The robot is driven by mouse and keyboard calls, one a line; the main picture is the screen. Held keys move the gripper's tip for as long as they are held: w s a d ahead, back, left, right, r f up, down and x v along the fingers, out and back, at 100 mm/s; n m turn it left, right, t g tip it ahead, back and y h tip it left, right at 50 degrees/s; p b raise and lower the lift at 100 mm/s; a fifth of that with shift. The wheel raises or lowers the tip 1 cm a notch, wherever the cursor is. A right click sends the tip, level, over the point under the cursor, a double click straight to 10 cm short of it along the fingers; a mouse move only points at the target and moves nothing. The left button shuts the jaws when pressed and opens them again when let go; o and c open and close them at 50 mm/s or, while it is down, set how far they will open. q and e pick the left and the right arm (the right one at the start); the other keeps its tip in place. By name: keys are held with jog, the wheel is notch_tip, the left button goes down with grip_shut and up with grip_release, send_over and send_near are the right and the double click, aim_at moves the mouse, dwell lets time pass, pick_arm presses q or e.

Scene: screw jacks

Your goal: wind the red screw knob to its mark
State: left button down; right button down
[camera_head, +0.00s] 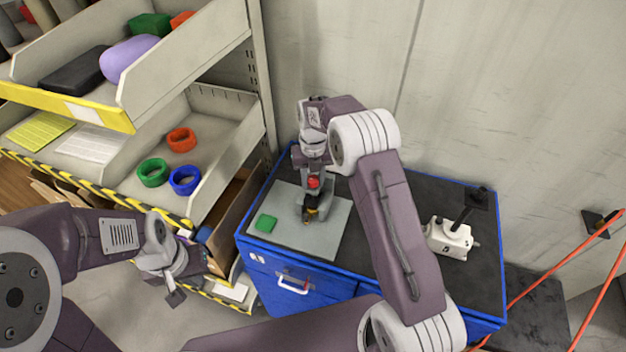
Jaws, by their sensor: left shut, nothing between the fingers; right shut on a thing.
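The red screw knob (313,183) shows as a small red patch at the tip of my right gripper (312,180). My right gripper reaches down from above and is shut on the knob. Below it is a dark jack (311,212) with a little yellow, standing on a grey plate (296,239) on the blue cabinet. The gripper hides much of the knob, and I cannot make out the mark. My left gripper (176,296) is shut and empty, low at the left, in front of the shelf and away from the jack.
A white device with a black lever (450,238) stands at the right of the blue cabinet (262,258). A shelf (228,160) with colored rings stands at left. Orange cables (571,257) hang at right.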

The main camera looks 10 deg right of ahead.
jog(key=shift+s+f, duration=0.1)
jog(key=shift+f, duration=0.05)
jog(key=c, duration=1)
grip_release()
jog(key=shift+w+r, duration=0.2)
notch_tip(320, 180, up, 9)
jog(key=shift+f+b, duration=0.1)
jog(key=shift+b, duration=0.8)
